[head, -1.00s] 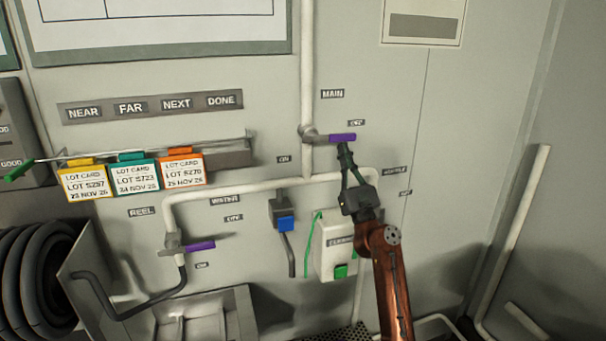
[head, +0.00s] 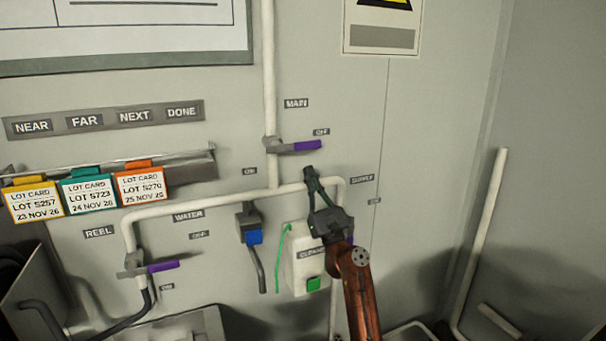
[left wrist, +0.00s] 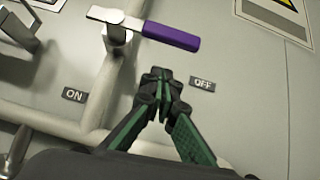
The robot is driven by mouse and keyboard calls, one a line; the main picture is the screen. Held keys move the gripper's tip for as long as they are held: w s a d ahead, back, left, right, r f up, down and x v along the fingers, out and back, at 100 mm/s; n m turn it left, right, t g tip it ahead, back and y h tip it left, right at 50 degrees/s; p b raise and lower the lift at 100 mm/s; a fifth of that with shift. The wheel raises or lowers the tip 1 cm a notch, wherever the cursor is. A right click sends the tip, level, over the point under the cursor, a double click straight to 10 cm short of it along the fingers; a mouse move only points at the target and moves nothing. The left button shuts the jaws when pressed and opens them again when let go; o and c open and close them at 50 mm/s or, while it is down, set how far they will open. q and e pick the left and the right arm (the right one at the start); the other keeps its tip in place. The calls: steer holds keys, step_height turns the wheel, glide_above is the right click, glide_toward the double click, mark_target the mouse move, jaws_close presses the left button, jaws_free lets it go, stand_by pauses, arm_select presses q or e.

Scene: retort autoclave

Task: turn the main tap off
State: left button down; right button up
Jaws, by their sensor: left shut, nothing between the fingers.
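The main tap has a purple lever (head: 307,146) on a metal valve on the vertical white pipe, below the MAIN label (head: 296,103). The lever lies crosswise to the pipe and points right, just below its OFF label (head: 321,132). The ON label (head: 250,171) is lower left of the valve. In the left wrist view the purple lever (left wrist: 172,37) points right, above the gripper. My left gripper (head: 310,171) is shut and empty, a little below the lever, with a visible gap. Its green-black fingers (left wrist: 160,78) show together in the left wrist view. My right gripper is out of view.
A reel tap with a purple lever (head: 162,267) is at lower left. Lot cards (head: 87,192) hang at left. The wall right of the main tap is clear.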

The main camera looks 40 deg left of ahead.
arm_select(q)
steer(key=b+v, duration=0.1)
steer(key=v, duration=0.8)
steer(key=shift+s+d, duration=0.25)
steer(key=shift+f, duration=0.1)
